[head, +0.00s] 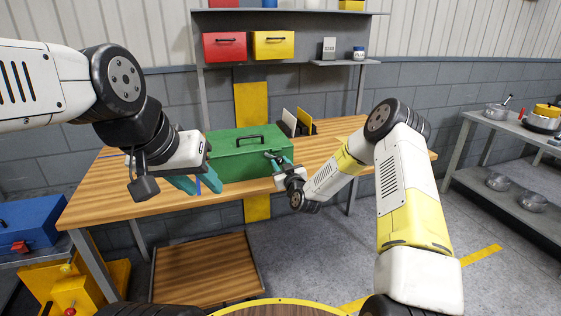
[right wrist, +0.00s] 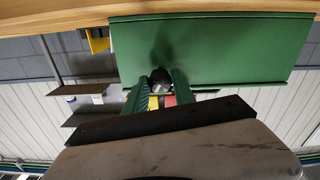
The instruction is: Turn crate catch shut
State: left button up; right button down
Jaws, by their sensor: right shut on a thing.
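The green crate (head: 230,165) stands on the wooden workbench with its lid down and a dark handle on top. Its front face also fills the upper part of the right wrist view (right wrist: 230,50). The dark catch (right wrist: 160,77) is on that face, between the green fingers of my right gripper (right wrist: 160,88). In the head view, my right gripper (head: 279,166) is at the right part of the crate's front, shut on the catch. The exact turn of the catch is hard to tell. My left gripper (head: 196,186) is open and empty by the crate's front left corner.
The workbench (head: 105,195) has bare wood left of the crate. Upright white and yellow panels (head: 304,122) stand behind the crate at right. Red (head: 224,46) and yellow (head: 272,44) bins hang above. A blue box (head: 40,222) is at lower left. A metal shelf (head: 490,140) holds pans at right.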

jog(key=m, duration=1.2)
dwell(0.5)
jog(key=c, duration=1)
grip_release()
jog(key=shift+c, duration=0.2)
jog(key=v, duration=0.8)
jog(key=shift+w+r, duration=0.1)
